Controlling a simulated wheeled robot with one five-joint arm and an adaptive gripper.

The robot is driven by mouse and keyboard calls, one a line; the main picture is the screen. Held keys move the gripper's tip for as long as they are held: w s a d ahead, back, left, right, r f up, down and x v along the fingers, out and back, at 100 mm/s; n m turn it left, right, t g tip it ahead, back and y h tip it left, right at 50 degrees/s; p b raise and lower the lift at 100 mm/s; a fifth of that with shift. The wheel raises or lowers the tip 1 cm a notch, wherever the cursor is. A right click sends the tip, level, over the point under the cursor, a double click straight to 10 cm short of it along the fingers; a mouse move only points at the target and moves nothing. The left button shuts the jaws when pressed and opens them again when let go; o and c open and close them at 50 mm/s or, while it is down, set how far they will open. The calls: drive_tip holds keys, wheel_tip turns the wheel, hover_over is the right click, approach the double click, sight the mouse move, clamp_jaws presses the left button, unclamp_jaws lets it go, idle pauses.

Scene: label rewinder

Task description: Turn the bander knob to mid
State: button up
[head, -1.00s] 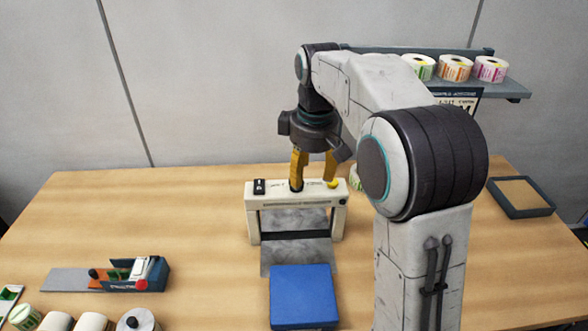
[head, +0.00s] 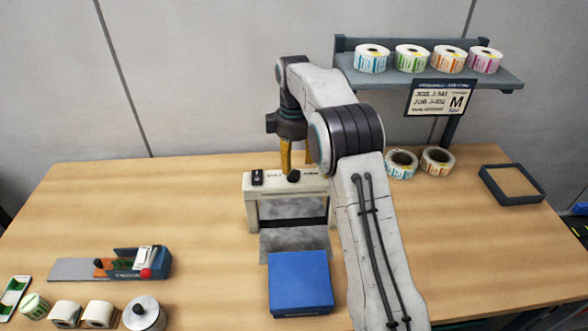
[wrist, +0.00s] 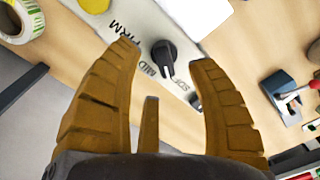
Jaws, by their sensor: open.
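The bander (head: 262,196) is a cream arch-shaped frame on the table, with a switch block (head: 257,177) on its top left. Its black knob (head: 293,176) sits on the top bar and also shows in the wrist view (wrist: 163,54). Labels beside the knob read FIRM, MID (wrist: 150,69) and a partly covered SOFT. The knob's ridge runs down the wrist picture, near the MID and SOFT labels; its exact setting is unclear. My gripper (wrist: 166,56) is open, its yellow fingers on either side of the knob, apparently above it and apart from it.
A blue block (head: 300,283) stands in front of the bander. A label tool (head: 135,262) and several rolls (head: 98,313) lie at left. A shelf (head: 430,80) with rolls, a job sign (head: 440,98) and a tray (head: 512,184) are at right. The table's left middle is clear.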

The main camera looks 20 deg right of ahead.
sight(294, 169)
drive_tip(key=shift+f, duration=1.7)
clamp_jaws()
